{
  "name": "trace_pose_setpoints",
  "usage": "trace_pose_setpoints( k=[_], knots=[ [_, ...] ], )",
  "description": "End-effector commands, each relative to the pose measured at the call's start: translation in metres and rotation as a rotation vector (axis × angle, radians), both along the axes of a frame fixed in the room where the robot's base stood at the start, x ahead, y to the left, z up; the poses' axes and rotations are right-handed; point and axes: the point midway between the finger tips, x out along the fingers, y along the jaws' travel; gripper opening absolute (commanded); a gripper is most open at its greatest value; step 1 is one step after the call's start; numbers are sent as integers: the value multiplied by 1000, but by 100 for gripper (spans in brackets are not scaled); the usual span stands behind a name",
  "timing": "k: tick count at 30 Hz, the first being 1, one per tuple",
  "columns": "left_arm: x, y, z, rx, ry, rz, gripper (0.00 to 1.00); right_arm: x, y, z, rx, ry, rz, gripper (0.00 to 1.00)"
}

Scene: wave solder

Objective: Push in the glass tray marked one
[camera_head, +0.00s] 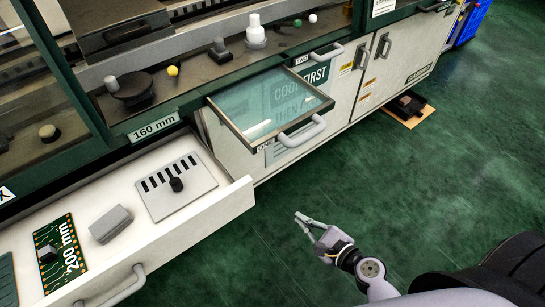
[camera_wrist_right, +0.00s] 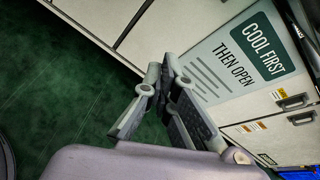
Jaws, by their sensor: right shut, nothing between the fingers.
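The glass tray (camera_head: 262,104) marked ONE is pulled out of the cabinet front in the head view. It has a dark frame, a see-through pane and a grey handle (camera_head: 302,132) at its front edge. Its ONE label (camera_head: 265,149) sits below the tray. My right gripper (camera_head: 304,220) is shut and empty, over the floor in front of the tray and apart from it. In the right wrist view the fingers show close up before the cabinet front; the glass tray cannot be made out there. My left gripper is out of view.
A white drawer (camera_head: 207,220) stands open at the left, holding a slotted plate (camera_head: 175,187), a grey block (camera_head: 110,224) and a green board (camera_head: 62,256). A TWO label (camera_head: 301,60) and closed cabinet doors (camera_head: 388,62) lie right of the tray. The green floor (camera_head: 400,165) is mostly clear.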

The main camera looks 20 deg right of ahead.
Motion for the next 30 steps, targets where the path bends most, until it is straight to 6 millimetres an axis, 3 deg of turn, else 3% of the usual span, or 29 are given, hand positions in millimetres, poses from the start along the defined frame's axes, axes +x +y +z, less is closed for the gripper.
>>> trace_pose_setpoints(
  k=[1,3,6,9,16,30],
  knots=[
    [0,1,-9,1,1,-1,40,5,-2,32,131,-44,-39,0],
    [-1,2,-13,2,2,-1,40,10,-5,75,302,-92,-76,0],
    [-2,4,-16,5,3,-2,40,10,-6,119,474,-137,-91,0],
    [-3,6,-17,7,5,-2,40,10,-7,143,562,-158,-94,0],
    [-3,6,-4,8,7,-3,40,31,1,153,586,-164,-92,0],
    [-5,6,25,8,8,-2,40,120,33,151,583,-163,-94,0]
  ],
)
